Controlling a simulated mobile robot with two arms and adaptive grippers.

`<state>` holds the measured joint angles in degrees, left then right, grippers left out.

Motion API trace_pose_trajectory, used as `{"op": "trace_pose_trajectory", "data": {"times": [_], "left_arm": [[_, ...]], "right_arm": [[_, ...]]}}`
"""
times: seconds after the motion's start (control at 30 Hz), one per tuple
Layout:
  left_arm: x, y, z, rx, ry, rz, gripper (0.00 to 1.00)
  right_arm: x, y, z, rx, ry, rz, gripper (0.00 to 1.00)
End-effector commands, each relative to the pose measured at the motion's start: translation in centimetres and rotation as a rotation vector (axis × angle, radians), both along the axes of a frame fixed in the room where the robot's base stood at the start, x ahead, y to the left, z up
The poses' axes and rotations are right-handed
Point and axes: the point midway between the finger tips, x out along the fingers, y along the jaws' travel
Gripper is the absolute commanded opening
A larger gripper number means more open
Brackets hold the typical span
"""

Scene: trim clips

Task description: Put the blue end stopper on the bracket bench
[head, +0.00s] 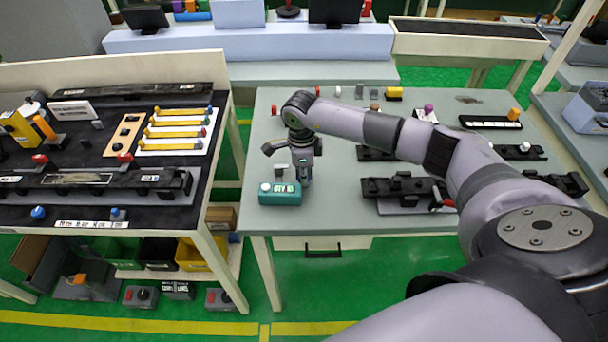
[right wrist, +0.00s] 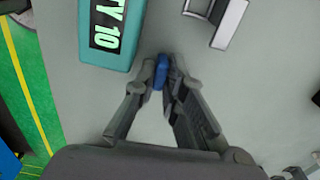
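The blue end stopper (right wrist: 162,72) shows in the right wrist view between the two fingertips of my right gripper (right wrist: 163,80), which appear closed on it. It is beside the teal QTY 10 box (right wrist: 112,32). In the head view my right gripper (head: 305,178) points down over the grey table, just right of the teal box (head: 282,194); the stopper is hidden there. I cannot tell for certain which surface is the bracket bench; a dark-topped bench (head: 80,218) with a long black rail stands on the left. My left gripper is not in view.
The grey table (head: 340,215) holds black bracket parts (head: 405,188) on its right half. A gap of green floor separates it from the left bench. That bench holds yellow bars on a white board (head: 175,132), a blue knob (head: 38,212) and other small parts.

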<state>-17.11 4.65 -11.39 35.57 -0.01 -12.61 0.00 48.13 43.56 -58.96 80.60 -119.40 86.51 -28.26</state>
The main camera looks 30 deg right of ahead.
Motion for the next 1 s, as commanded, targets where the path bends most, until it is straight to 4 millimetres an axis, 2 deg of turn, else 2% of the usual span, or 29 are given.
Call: {"op": "trace_pose_trajectory", "data": {"times": [0.3,0.43,0.47,0.57,0.8,1.0], "left_arm": [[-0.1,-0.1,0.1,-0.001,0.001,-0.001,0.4],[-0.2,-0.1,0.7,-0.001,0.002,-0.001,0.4],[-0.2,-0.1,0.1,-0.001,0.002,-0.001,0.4],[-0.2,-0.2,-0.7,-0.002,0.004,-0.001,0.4],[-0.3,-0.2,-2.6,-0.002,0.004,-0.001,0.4],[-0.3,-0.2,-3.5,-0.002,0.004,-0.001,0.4]], "right_arm": [[0.0,0.0,0.1,0.0,0.0,0.0,0.17],[0.0,0.0,0.7,0.0,0.0,0.0,0.17],[0.1,0.0,0.7,0.0,-0.002,0.0,0.17],[0.2,0.0,2.2,0.0,-0.004,0.001,0.17],[0.3,0.2,7.4,-0.001,-0.007,0.0,0.17],[0.3,0.3,10.9,0.001,-0.004,0.0,0.17]]}}
